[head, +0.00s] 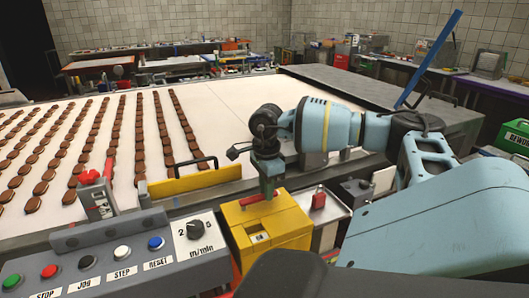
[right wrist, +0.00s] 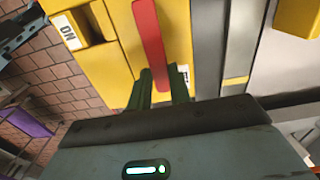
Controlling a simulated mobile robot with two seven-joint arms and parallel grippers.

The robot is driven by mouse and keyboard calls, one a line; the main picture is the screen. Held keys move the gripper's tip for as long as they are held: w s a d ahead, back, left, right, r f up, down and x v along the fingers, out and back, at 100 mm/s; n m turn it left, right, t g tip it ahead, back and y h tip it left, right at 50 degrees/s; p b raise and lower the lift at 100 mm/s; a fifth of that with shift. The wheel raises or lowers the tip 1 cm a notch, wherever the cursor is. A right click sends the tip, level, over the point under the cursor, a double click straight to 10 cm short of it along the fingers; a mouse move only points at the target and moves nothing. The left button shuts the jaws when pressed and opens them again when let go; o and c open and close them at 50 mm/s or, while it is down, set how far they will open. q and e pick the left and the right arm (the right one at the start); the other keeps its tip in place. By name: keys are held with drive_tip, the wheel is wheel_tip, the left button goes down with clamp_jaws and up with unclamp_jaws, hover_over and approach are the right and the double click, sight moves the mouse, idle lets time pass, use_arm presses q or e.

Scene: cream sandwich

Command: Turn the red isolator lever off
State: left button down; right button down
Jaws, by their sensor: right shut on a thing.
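The red isolator lever (head: 257,198) lies across the top of a yellow box (head: 275,232) in the head view. In the right wrist view the lever (right wrist: 148,40) is a red bar on the yellow face (right wrist: 115,50), with an "ON" label (right wrist: 69,32) beside it. My right gripper (head: 268,188) comes down over the box from the right. Its green fingers (right wrist: 160,88) are shut on the near end of the lever and hide that end. My left gripper is not in view.
A grey control panel (head: 110,262) with buttons and a dial stands left of the box. A yellow-barred guard (head: 195,183) and a red-handled device (head: 97,195) stand behind it. A belt (head: 225,105) with rows of brown biscuits lies beyond. A small red switch (head: 319,197) stands close right.

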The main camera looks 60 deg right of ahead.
drive_tip(key=c, duration=1.3)
unclamp_jaws()
drive_tip(key=shift+c, duration=0.2)
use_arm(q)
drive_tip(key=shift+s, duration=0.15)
use_arm(e)
drive_tip(key=shift+o, duration=0.3)
drive_tip(key=shift+w, duration=0.1)
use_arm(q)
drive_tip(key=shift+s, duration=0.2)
use_arm(e)
wheel_tip(320, 180, up, 7)
drive_tip(key=shift+f, duration=0.15)
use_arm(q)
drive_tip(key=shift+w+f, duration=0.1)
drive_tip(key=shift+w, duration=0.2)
use_arm(e)
drive_tip(key=shift+r, duration=0.5)
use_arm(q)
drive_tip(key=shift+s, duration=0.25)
